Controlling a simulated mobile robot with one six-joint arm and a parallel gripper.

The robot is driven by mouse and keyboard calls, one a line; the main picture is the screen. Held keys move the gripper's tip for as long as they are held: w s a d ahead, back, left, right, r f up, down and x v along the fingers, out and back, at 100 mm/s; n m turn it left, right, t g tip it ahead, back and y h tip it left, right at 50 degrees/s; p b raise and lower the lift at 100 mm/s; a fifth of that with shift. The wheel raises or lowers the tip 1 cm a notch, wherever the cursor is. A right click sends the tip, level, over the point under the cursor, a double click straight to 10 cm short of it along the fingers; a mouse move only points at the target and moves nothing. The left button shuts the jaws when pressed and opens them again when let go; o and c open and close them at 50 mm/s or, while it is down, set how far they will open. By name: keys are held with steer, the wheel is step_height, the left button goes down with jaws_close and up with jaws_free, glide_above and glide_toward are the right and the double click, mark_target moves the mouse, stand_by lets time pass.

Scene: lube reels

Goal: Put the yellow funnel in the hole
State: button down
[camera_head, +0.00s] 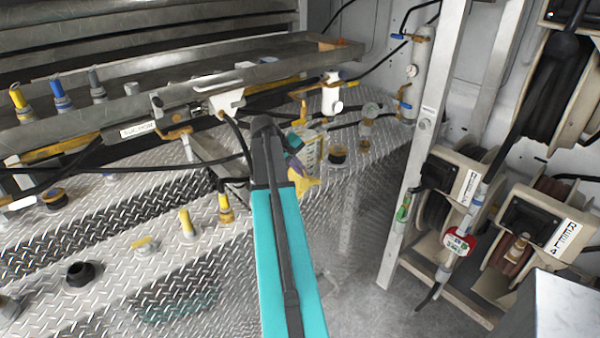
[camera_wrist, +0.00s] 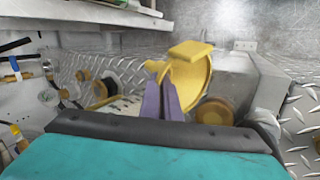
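The yellow funnel (camera_head: 305,184) is beside the end of my teal arm, over the diamond-plate deck. In the wrist view the funnel (camera_wrist: 195,78) is tilted, with a flat tab upward and its curved body to the right of my gripper. My gripper (camera_wrist: 160,70) has purple fingers close together, shut on the funnel's near edge. In the head view my gripper (camera_head: 292,160) is partly hidden by my arm. A dark round opening with a black collar (camera_head: 80,272) is in the deck at lower left. I cannot tell which hole is the task's.
Brown-capped fittings (camera_head: 338,155) stand on the deck right of my gripper. Yellow-handled valves (camera_head: 225,208) stand left of my arm. A metal rail (camera_head: 180,92) with hoses crosses behind. A post (camera_head: 425,140) and hose reels (camera_head: 530,230) are at right.

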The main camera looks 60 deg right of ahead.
steer(key=w+d, duration=0.1)
steer(key=w+d+p, duration=0.1)
steer(key=w+d, duration=0.1)
steer(key=shift+d+f, duration=0.15)
steer(key=shift+f, duration=0.05)
steer(key=shift+f, duration=0.1)
stand_by(0.3)
steer(key=shift+f+p, duration=0.8)
steer(key=shift+f, duration=0.85)
steer(key=shift+f, duration=0.2)
steer(key=c, duration=2)
jaws_free()
steer(key=shift+r, duration=0.1)
